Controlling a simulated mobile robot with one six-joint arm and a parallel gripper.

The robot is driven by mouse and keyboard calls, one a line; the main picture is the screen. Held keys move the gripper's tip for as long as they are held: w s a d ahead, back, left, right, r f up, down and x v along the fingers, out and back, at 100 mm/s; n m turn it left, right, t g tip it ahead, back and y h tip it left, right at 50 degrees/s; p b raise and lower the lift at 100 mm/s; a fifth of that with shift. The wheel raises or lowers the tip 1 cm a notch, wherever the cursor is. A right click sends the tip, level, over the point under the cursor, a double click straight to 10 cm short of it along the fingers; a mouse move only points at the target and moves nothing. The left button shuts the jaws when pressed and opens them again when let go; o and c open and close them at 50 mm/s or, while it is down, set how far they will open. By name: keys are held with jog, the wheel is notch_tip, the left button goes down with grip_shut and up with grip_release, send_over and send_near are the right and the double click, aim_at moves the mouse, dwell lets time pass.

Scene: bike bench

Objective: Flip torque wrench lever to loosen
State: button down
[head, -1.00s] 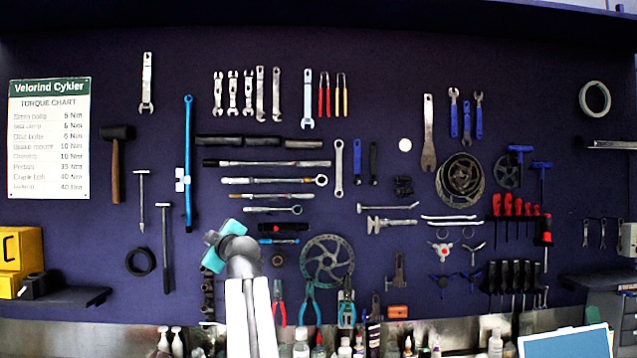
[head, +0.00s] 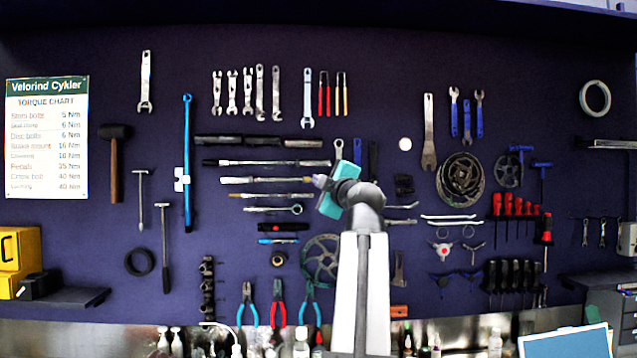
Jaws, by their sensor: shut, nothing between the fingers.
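Several torque wrenches hang horizontally on the dark pegboard. The upper one (head: 265,163) has a black grip at its left end. Below it a silver one (head: 262,180) runs right towards my gripper, and its ring-shaped head is now hidden. Two shorter ones (head: 275,195) and (head: 270,209) hang beneath. My gripper (head: 319,181) is shut and empty, with a teal body. Its tip points left at the right end of the silver wrench. I cannot tell whether it touches, and the lever is too small to make out.
A brake rotor (head: 318,262) hangs below my gripper, partly hidden by my arm. Pliers (head: 276,305) hang lower. Combination wrenches (head: 338,152) hang close above the gripper, partly covered.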

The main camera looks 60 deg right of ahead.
jog(key=shift+w, duration=0.2)
jog(key=p+x, duration=0.3)
jog(key=x, duration=0.7)
jog(key=shift+s+d+f+p, duration=0.3)
jog(key=shift+s, duration=0.25)
jog(key=shift+s+d+f+p, duration=0.25)
jog(key=shift+s+d+f, duration=0.1)
jog(key=shift+s, duration=0.15)
jog(key=shift+s+d+f+p, duration=0.25)
jog(key=shift+s+d+p, duration=0.05)
jog(key=shift+s, duration=0.25)
jog(key=shift+w+f+b, duration=0.1)
jog(key=shift+w+b, duration=0.05)
jog(key=shift+b, duration=0.3)
jog(key=shift+n, duration=0.3)
